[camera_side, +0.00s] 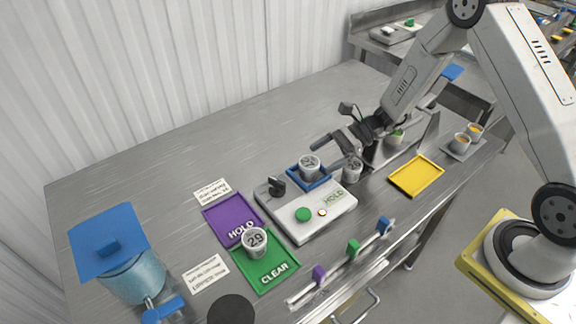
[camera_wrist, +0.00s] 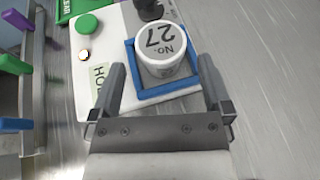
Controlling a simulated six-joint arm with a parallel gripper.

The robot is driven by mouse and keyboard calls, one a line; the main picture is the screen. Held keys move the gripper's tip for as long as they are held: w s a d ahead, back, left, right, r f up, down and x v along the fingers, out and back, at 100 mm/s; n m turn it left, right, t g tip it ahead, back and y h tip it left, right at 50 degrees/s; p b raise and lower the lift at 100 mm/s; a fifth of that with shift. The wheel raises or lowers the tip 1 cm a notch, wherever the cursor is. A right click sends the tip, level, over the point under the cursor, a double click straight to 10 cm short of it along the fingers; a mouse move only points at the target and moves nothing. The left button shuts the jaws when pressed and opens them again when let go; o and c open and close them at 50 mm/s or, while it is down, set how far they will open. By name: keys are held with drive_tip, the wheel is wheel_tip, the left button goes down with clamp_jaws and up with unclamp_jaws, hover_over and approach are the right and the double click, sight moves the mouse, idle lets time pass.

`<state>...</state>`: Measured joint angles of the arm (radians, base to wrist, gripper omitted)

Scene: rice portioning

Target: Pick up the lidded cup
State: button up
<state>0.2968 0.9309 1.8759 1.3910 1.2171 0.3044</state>
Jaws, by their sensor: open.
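The lidded cup (camera_wrist: 163,48), with a white lid marked "No. 27", stands upright in a blue square tray (camera_wrist: 131,68) on the white device. In the side view this cup (camera_side: 309,166) is near the table's middle. My gripper (camera_wrist: 162,68) is open, its fingers on either side of the cup's near part in the wrist view, with gaps showing. In the side view my gripper (camera_side: 332,152) reaches in from the right, close to the cup.
The white device (camera_side: 290,216) has a black knob and green button. A yellow tray (camera_side: 416,175) lies right. A blue-lidded container (camera_side: 130,275) stands front left. The back left is clear.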

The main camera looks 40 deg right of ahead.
sight(311, 161)
drive_tip(key=shift+x, duration=2.2)
drive_tip(key=shift+w, duration=0.1)
drive_tip(key=shift+d, duration=0.1)
drive_tip(key=c, duration=1.3)
drive_tip(key=shift+r, duration=0.15)
drive_tip(key=shift+r, duration=1.05)
drive_tip(key=s+r, duration=0.3)
drive_tip(key=s, duration=0.1)
drive_tip(key=s+d+r, duration=0.1)
drive_tip(key=s+r, duration=0.3)
drive_tip(key=s, duration=0.1)
drive_tip(key=s+d+r, duration=0.1)
drive_tip(key=s+r, duration=0.2)
drive_tip(key=s, duration=0.2)
drive_tip(key=shift+r, duration=0.35)
drive_tip(key=shift+a, duration=0.1)
